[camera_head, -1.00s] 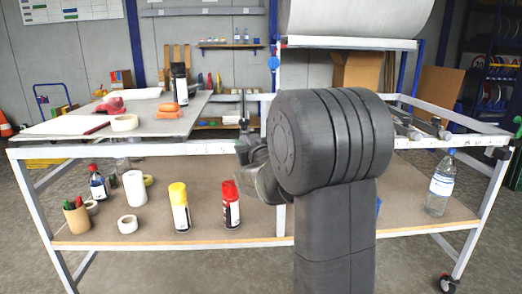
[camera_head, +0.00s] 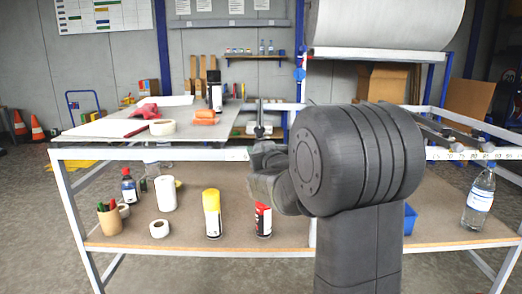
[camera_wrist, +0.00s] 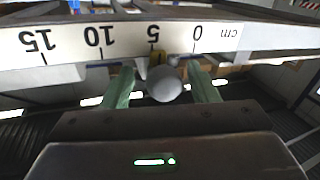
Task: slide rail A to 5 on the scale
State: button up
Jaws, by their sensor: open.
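In the wrist view, a white scale strip (camera_wrist: 75,42) runs across the top, marked in cm and upside down, with 0, 5, 10 and 15 readable. No letter A shows, so I cannot tell which rail bears the knob. In the head view my arm hides the knob, and the fingers cannot be made out.
The metal-framed table (camera_head: 270,154) carries a black-capped bottle (camera_head: 214,92) and a tape roll (camera_head: 163,127) on top. Its lower shelf holds a yellow can (camera_head: 212,214), a red can (camera_head: 263,220) and a water bottle (camera_head: 479,198). A large roll (camera_head: 385,22) is above at the back.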

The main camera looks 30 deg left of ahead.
jog(key=shift+d, duration=0.1)
jog(key=p+v, duration=0.1)
jog(key=v, duration=1.2)
jog(key=shift+s+d, duration=0.2)
jog(key=shift+p, duration=0.3)
